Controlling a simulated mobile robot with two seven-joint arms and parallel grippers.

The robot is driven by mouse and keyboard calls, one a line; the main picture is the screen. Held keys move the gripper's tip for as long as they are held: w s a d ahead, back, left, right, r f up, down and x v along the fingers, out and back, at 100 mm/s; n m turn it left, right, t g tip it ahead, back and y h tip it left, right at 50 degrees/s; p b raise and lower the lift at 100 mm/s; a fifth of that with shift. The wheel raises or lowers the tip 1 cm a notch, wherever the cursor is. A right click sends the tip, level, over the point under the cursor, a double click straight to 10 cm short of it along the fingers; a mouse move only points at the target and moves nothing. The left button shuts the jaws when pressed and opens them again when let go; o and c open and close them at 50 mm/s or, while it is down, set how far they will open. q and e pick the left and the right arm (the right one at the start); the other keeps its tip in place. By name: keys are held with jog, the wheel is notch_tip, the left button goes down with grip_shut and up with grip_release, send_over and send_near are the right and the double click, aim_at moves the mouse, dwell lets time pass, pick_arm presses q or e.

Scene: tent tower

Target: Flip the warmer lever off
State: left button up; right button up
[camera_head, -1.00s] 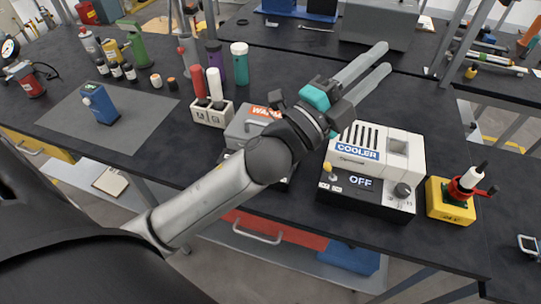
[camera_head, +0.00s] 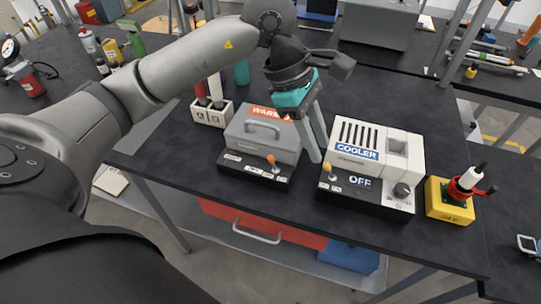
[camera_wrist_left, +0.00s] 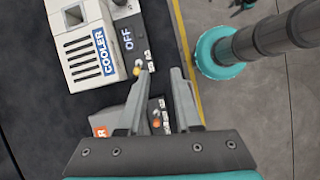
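The warmer (camera_head: 285,150) is a grey box with a handle and an orange label on a black base. Its orange-tipped lever (camera_head: 272,160) stands on the front panel beside small white labels; I cannot tell its setting. The lever also shows in the left wrist view (camera_wrist_left: 156,124), between the fingers and near the palm. My left gripper (camera_head: 319,154) points down, open and empty, over the gap between the warmer and the cooler, right of the lever. Its fingers show apart in the left wrist view (camera_wrist_left: 161,72). My right gripper is not in view.
The white cooler (camera_head: 400,140) stands right of the warmer, with a yellow-tipped lever (camera_head: 328,172), a knob and an OFF display. A yellow block with a red-and-black switch (camera_head: 450,200) is farther right. A white holder (camera_head: 213,115) with bottles stands left. The black table's front edge is close.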

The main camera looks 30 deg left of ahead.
aim_at(270, 156)
pick_arm(q)
jog(key=a+y, duration=0.5)
jog(key=a, duration=0.6)
jog(key=f, duration=0.4)
jog(key=w+f, duration=0.1)
jog(key=f, duration=0.4)
jog(key=w+f+b, duration=0.1)
jog(key=f, duration=0.4)
jog(key=shift+d, duration=0.15)
jog(key=shift+c, duration=0.4)
jog(key=shift+r, duration=0.1)
grip_shut()
